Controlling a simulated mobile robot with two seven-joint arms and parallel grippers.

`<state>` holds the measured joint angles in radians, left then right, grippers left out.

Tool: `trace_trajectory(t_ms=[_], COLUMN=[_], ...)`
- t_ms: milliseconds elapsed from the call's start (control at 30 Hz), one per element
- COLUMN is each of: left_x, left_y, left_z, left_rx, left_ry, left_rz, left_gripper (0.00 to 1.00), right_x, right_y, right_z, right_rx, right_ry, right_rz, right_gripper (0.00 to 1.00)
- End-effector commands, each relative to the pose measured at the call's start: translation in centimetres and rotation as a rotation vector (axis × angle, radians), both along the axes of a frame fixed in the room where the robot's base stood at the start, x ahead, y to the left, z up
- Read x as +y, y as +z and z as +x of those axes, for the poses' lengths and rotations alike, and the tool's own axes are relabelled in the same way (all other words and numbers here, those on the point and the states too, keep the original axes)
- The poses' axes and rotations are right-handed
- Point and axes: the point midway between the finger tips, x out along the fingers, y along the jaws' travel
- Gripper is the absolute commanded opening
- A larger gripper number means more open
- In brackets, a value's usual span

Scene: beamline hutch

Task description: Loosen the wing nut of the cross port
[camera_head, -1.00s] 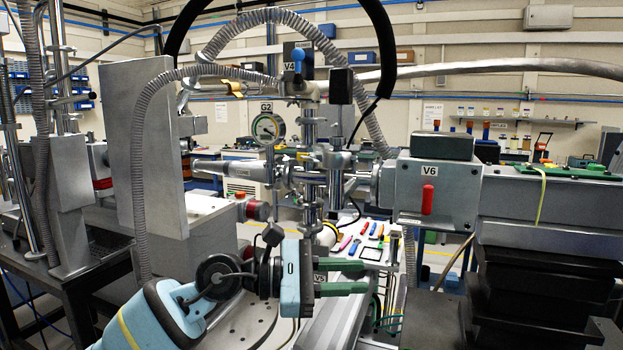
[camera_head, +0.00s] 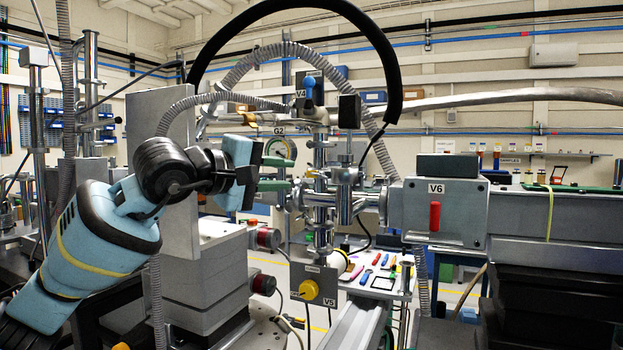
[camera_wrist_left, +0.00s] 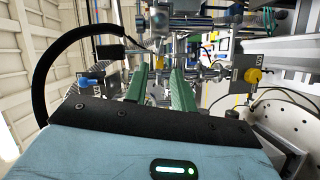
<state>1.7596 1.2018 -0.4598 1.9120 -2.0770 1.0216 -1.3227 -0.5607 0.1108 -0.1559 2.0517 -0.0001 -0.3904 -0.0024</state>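The steel vacuum cross (camera_head: 320,200) stands in the middle of the head view, with clamped flanges and side tubes. Its wing nut is too small to make out surely; a brass-coloured fitting (camera_head: 312,173) shows on the cross. My left gripper (camera_head: 284,173) is just left of the cross, its green fingers pointing right toward it, one above the other. The fingers are apart with nothing visible between them. In the left wrist view the gripper (camera_wrist_left: 162,85) also shows a gap, with steel fittings beyond the tips. My right gripper is not in view.
Gauge G2 (camera_head: 278,148) sits just behind the upper finger. Valve V4's blue handle (camera_head: 309,92) is above, V5's yellow knob (camera_head: 308,290) below, and V6's red handle (camera_head: 435,216) to the right. A grey block (camera_head: 168,170) stands behind my left arm. Hoses arch overhead.

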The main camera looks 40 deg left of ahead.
Motion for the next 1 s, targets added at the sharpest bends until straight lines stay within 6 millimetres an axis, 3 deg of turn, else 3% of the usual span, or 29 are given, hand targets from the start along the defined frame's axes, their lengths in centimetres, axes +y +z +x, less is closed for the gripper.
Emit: trace_trajectory(t_ms=[533, 967, 1000], left_x=[-1.0, -1.2, -1.2], left_y=[-0.5, -0.7, -0.7], left_z=[6.6, 7.6, 7.6], left_rx=[0.001, 0.001, 0.001], left_ry=[-0.004, -0.003, -0.003], left_rz=[-0.006, -0.003, -0.003], left_gripper=[0.25, 0.25, 0.2], right_x=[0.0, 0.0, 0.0], right_y=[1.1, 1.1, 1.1], right_z=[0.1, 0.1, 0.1], right_rx=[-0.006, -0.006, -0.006], right_ry=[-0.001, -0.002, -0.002], right_rz=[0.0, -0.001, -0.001], right_gripper=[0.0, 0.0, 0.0])
